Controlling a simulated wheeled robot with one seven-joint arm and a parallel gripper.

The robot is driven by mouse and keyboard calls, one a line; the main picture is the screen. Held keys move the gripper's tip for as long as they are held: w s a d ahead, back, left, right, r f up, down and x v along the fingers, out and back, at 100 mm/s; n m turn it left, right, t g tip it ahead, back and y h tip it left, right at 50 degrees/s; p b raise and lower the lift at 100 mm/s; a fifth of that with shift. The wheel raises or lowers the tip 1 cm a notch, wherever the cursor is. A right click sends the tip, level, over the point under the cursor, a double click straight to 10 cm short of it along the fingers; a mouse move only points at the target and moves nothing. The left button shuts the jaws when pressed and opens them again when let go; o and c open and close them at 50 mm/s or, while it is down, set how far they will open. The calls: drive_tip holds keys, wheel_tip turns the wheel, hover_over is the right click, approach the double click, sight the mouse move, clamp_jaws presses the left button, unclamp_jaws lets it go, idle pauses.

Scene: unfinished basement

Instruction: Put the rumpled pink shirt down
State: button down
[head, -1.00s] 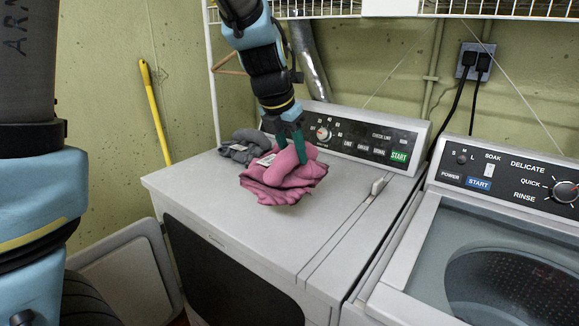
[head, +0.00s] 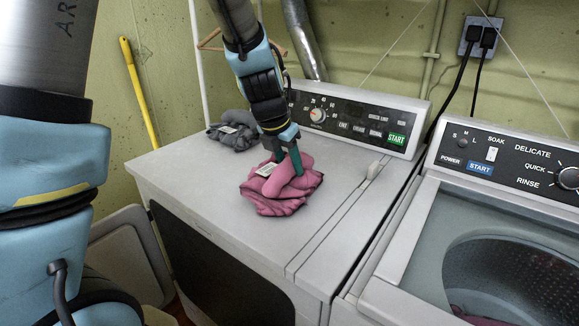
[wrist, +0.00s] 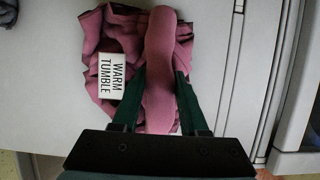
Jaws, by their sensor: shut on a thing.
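The rumpled pink shirt (head: 270,196) is at the top of the dryer (head: 215,240), near the middle of its white lid. My gripper (head: 286,164) points down at the shirt, and its green fingers are shut on a raised fold of it. In the wrist view the pink shirt (wrist: 160,60) has a fold between the two fingers of my gripper (wrist: 160,90). A white tag reading "WARM TUMBLE" (wrist: 112,75) lies beside that fold. I cannot tell whether the shirt's underside rests fully on the lid.
A grey rumpled garment (head: 235,131) lies at the lid's back left. The dryer's control panel (head: 350,125) rises behind. An open-topped washer (head: 420,240) stands to the right, with something pink low in its drum (head: 475,320). The lid's front left is clear.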

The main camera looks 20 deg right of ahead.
drive_tip(key=shift+f, duration=0.3)
drive_tip(key=shift+c, duration=2.2)
unclamp_jaws()
drive_tip(key=shift+r, duration=0.15)
drive_tip(key=p+v, duration=0.1)
drive_tip(key=v, duration=1.1)
drive_tip(key=a+f+m+y, duration=0.1)
drive_tip(key=a+f+m, duration=0.3)
drive_tip(key=a+m, duration=0.8)
drive_tip(key=s+a+f+m+y, duration=0.1)
drive_tip(key=a+f+m, duration=0.4)
drive_tip(key=a+m, duration=0.8)
drive_tip(key=a+y, duration=0.1)
drive_tip(key=a, duration=0.3)
drive_tip(key=shift+f+g+y, duration=0.15)
drive_tip(key=shift+g+y, duration=0.15)
drive_tip(key=shift+s, duration=0.1)
